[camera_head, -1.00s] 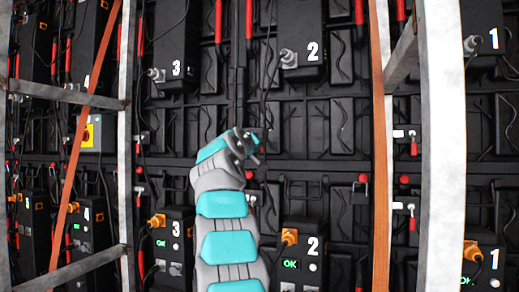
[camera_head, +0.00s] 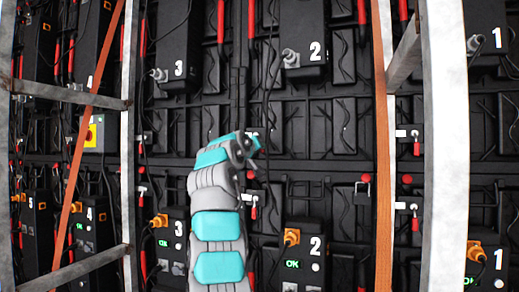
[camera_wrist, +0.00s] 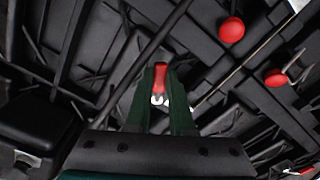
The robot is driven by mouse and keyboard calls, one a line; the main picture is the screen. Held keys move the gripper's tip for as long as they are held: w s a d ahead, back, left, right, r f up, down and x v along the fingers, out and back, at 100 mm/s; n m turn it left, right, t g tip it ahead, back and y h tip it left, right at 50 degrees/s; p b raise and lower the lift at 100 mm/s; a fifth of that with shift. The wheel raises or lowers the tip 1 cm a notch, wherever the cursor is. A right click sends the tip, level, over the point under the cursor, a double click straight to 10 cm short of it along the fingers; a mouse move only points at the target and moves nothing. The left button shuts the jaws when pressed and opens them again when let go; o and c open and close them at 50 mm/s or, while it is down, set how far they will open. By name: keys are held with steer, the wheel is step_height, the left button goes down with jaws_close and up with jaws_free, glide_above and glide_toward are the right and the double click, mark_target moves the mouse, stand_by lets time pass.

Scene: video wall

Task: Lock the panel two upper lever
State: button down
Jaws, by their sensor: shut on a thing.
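In the wrist view, my gripper (camera_wrist: 160,105) has its two dark green fingers shut on a red lever handle (camera_wrist: 161,77). A small white metal part shows between the fingers, below the red. In the head view, my gripper (camera_head: 252,147) is at the panel wall, left of and below the upper black box marked 2 (camera_head: 304,35). The gripped lever is hidden there behind my wrist. A lower red-handled lever (camera_head: 253,212) hangs just right of my arm, apart from the gripper.
Two red knobs (camera_wrist: 231,30) stand out at the upper right of the wrist view. An orange strap (camera_head: 382,150) and a pale metal post (camera_head: 446,150) stand to the right. Another post (camera_head: 127,150) stands to the left. Cables hang near my gripper.

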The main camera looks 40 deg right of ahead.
steer(key=shift+w+a+m, duration=0.1)
steer(key=shift+w+m, duration=0.1)
steer(key=shift+m, duration=0.3)
steer(key=shift+w+a+f+m+p, duration=0.15)
steer(key=shift+w+m+p, duration=0.15)
steer(key=shift+m+p, duration=0.45)
steer(key=shift+w+a+m+p, duration=0.15)
steer(key=shift+w+m+p, duration=0.15)
steer(key=shift+m+p, duration=0.45)
steer(key=shift+w+a+f+m+p, duration=0.15)
steer(key=shift+w+m+p, duration=0.15)
steer(key=shift+m+p, duration=0.45)
steer(key=shift+m, duration=0.35)
steer(key=c, duration=0.8)
jaws_free()
